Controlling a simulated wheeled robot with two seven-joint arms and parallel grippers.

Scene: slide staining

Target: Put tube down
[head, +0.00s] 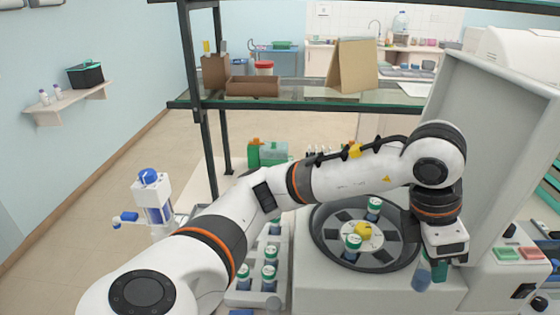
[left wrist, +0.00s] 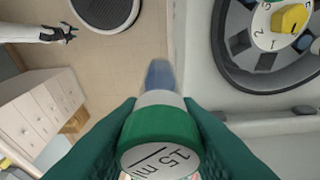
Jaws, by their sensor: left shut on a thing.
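My left gripper (head: 436,268) is shut on a tube (head: 421,279) with blue contents, held in front of the centrifuge's right front side. In the left wrist view, the tube's green cap (left wrist: 160,138), marked "15 ml", sits between the teal fingers (left wrist: 160,135), and its blue lower end points away over the floor. The open centrifuge (head: 318,232) has a round rotor bowl with a yellow hub (head: 363,230) and two green-capped tubes (head: 352,244) in it. A white rack (head: 243,298) with several green-capped tubes stands left of the centrifuge, partly hidden by my arm.
The raised centrifuge lid (head: 480,130) stands close to the right of my arm. A glass shelf (head: 300,102) on dark posts lies behind. A control panel with green and red buttons (head: 508,254) is at the right. A white arm with a dark end shows small in the left wrist view.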

